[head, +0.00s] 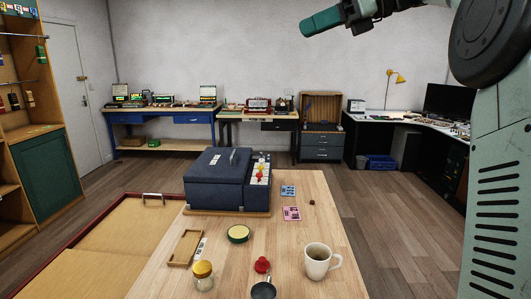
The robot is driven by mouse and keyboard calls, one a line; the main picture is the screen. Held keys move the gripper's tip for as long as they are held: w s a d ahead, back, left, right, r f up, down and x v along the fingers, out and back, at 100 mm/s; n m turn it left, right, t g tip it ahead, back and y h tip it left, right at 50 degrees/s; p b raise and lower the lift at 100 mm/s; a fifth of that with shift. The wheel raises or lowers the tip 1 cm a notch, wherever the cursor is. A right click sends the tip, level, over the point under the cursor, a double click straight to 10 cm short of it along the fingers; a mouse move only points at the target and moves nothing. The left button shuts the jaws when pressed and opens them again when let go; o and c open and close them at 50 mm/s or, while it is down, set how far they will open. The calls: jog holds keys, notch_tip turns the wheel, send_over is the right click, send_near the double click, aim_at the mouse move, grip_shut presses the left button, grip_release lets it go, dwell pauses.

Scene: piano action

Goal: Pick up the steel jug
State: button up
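No thing in the head view is clearly a steel jug. A dark grey rounded object (263,291) with a small projection stands at the table's near edge, cut off by the bottom of the picture; I cannot tell if it is the jug. A white mug (317,263) with its handle to the right stands beside it. My gripper (322,20) shows at the top, a teal tip with black parts behind it, high and far from the table things. Whether it is open or shut does not show.
The table's right side is mostly clear.

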send_near(266, 298)
jog(key=w+r, duration=0.3)
jog(key=w, duration=0.1)
jog(key=shift+a+f, duration=0.1)
jog(key=shift+f, duration=0.1)
jog(key=shift+a+f, duration=0.15)
jog(key=shift+a, duration=0.15)
jog(key=x, duration=1)
grip_shut()
